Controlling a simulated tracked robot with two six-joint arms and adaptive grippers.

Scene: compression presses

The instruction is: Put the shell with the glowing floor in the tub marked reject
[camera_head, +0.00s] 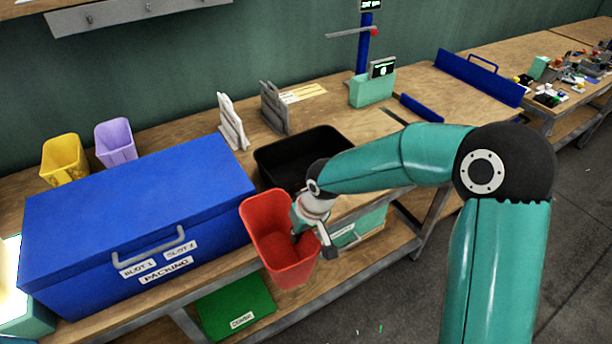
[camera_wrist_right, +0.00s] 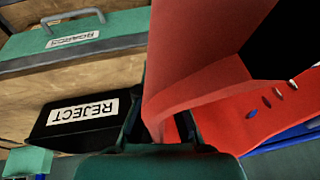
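A red open shell (camera_head: 265,220) hangs tilted in front of the bench edge. It also shows large in the right wrist view (camera_wrist_right: 205,50). My right gripper (camera_head: 308,230) is shut on its right wall, and the wall runs between the fingers in the wrist view (camera_wrist_right: 160,130). No glow shows on the visible part of its floor. A yellow shell (camera_head: 65,160) and a lilac shell (camera_head: 116,143) stand behind the blue case. A black tub (camera_head: 268,160) stands on the bench, right of and behind the red shell. In the wrist view the tub (camera_wrist_right: 62,140) bears an upside-down REJECT label.
A blue packing case (camera_head: 130,195) fills the bench's left part. Two upright racks (camera_head: 232,122) stand behind the black tub. A teal box with a display (camera_head: 372,90) and a blue post (camera_head: 362,45) stand farther right. Boxes sit on the lower shelf, including a green one (camera_head: 225,300).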

